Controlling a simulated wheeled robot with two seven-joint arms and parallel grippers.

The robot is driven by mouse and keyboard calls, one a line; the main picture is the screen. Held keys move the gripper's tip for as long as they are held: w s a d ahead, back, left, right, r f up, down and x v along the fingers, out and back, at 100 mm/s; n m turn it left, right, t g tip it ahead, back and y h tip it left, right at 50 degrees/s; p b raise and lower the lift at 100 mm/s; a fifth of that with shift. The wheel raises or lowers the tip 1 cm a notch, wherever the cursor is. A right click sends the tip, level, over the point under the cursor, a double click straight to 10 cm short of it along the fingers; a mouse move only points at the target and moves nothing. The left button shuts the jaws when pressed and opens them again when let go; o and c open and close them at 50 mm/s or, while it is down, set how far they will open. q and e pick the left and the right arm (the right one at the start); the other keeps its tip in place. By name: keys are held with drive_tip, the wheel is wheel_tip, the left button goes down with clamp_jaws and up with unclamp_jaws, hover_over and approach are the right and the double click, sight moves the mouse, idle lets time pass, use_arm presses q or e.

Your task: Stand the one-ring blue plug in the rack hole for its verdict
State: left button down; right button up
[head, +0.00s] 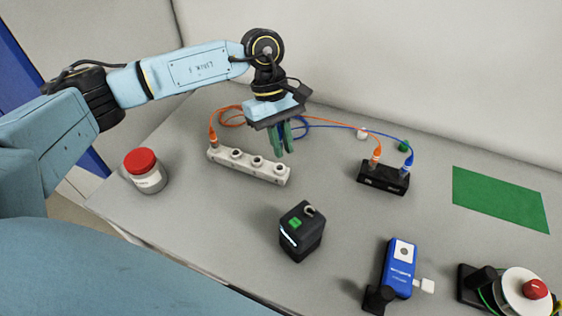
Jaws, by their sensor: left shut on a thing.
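The pale rack (247,169) lies left of centre on the bench. An orange plug (212,138) stands in its leftmost hole; the three other holes look empty. My left gripper (284,147) points down above and just behind the rack's right end. It is shut on a plug, apparently the one on the blue cable (325,127), which runs from the jaws. The fingers hide the plug, so its rings do not show. The cable's other end, a blue plug (407,164), stands in the black box (383,178) beside an orange plug (375,156). My right gripper is not in view.
A black tester with a green screen (301,232) stands in front of the rack. A red-capped jar (146,171) is at left. A blue device (398,269), a reel with a red knob (523,293) and a green mat (500,199) are at right. Small caps lie behind the black box.

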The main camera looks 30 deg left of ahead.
sight(282, 171)
use_arm(q)
wheel_tip(282, 171, down, 6)
drive_tip(key=shift+f, duration=0.4)
drive_tip(key=shift+f, duration=0.2)
drive_tip(key=c, duration=1.5)
unclamp_jaws()
drive_tip(key=shift+r, duration=0.1)
drive_tip(key=shift+o, duration=0.3)
drive_tip(key=shift+r, duration=0.1)
